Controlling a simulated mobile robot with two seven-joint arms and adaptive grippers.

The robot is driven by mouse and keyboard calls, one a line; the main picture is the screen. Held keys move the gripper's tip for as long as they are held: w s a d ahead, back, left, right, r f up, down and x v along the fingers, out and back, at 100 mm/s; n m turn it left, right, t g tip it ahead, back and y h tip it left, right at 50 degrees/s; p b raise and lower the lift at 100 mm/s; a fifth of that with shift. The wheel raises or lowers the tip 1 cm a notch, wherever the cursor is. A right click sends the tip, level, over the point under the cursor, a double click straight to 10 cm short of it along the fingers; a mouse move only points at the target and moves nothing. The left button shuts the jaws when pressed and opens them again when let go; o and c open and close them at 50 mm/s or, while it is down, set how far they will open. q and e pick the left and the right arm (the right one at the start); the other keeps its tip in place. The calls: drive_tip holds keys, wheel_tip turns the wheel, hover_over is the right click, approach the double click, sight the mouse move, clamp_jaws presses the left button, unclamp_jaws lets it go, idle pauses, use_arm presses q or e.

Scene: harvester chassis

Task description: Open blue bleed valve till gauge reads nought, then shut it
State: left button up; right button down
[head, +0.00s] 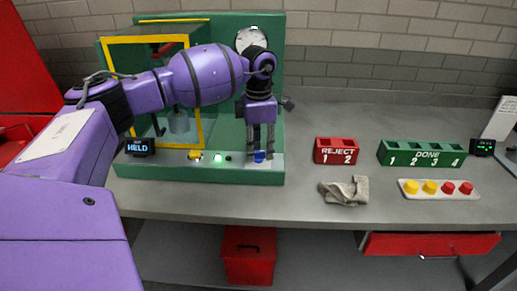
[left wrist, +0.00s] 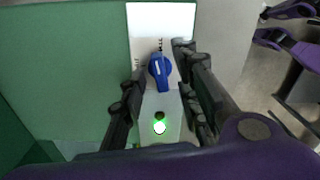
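The blue bleed valve (head: 259,156) is a small knob on the front ledge of the green machine (head: 150,172). In the left wrist view the knob (left wrist: 159,70) shows a white pointer line and sits on a pale marked plate. My left gripper (head: 261,150) points down over the knob. Its fingers (left wrist: 162,78) stand on either side of the knob, with gaps visible, so it looks open. The round white gauge (head: 250,39) is at the top of the machine, partly behind my left wrist; its reading is too small to tell.
A display (head: 140,147) reads "HELD". A green lamp (head: 218,157) glows beside a yellow part (head: 195,155) on the ledge. A red reject rack (head: 336,150), a green done rack (head: 421,153), a cloth (head: 344,191) and a tray of caps (head: 411,195) stand to the right.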

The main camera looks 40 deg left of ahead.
sight(258, 151)
use_arm(q)
wheel_tip(258, 151, up, 11)
drive_tip(key=shift+r, duration=0.15)
idle(0.5)
